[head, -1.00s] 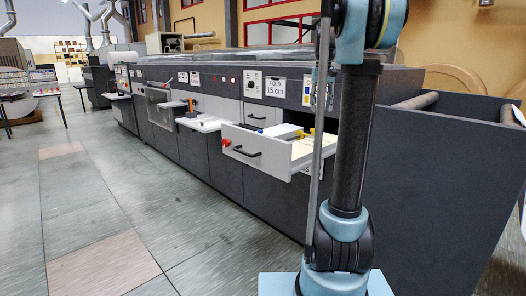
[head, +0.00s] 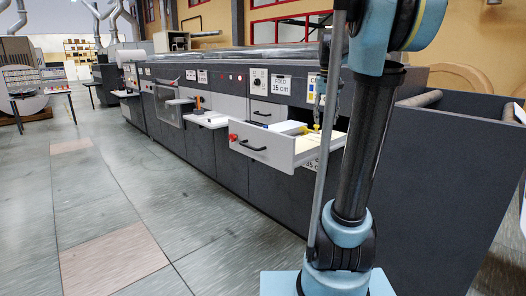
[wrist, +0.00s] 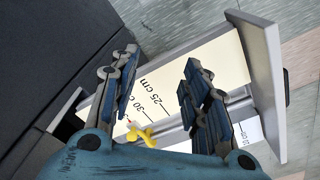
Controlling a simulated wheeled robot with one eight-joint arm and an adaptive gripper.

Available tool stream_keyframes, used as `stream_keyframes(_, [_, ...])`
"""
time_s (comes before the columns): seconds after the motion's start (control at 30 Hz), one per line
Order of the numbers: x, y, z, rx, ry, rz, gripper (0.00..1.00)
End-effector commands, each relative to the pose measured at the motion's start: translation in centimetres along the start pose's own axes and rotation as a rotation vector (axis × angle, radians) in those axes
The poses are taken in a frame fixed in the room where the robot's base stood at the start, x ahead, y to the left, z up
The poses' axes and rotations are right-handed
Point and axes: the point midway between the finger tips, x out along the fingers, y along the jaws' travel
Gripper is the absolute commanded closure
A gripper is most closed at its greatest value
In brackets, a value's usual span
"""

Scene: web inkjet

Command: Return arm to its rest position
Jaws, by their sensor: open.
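My gripper (wrist: 160,65) is open in the wrist view, with its two blue-grey fingers apart and nothing held between them. Beneath it is the open drawer (wrist: 262,75), which holds a cream sheet (wrist: 185,75) marked with cm lengths. A small yellow object (wrist: 142,136) shows low between the fingers, apart from them as far as I can tell. In the head view my arm stands in front of the pulled-out drawer (head: 262,150) and hides its right end.
A long grey machine (head: 190,135) with panels and labels runs along the back. A dark bin-like enclosure (head: 440,170) stands at the right. The tiled floor (head: 120,200) at left is clear.

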Motion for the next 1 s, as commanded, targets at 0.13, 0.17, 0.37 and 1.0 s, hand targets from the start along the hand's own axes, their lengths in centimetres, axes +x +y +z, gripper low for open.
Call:
stream_keyframes(0.13, [2.2, -1.1, 4.6, -0.009, 0.020, 0.001, 0.57])
stream_keyframes(0.17, [2.6, -1.2, 5.5, -0.011, 0.024, 0.001, 0.57])
stream_keyframes(0.37, [6.2, -2.3, 11.0, -0.020, 0.051, 0.001, 0.57])
stream_keyframes(1.0, [21.3, -4.2, 26.6, -0.046, 0.135, -0.003, 0.57])
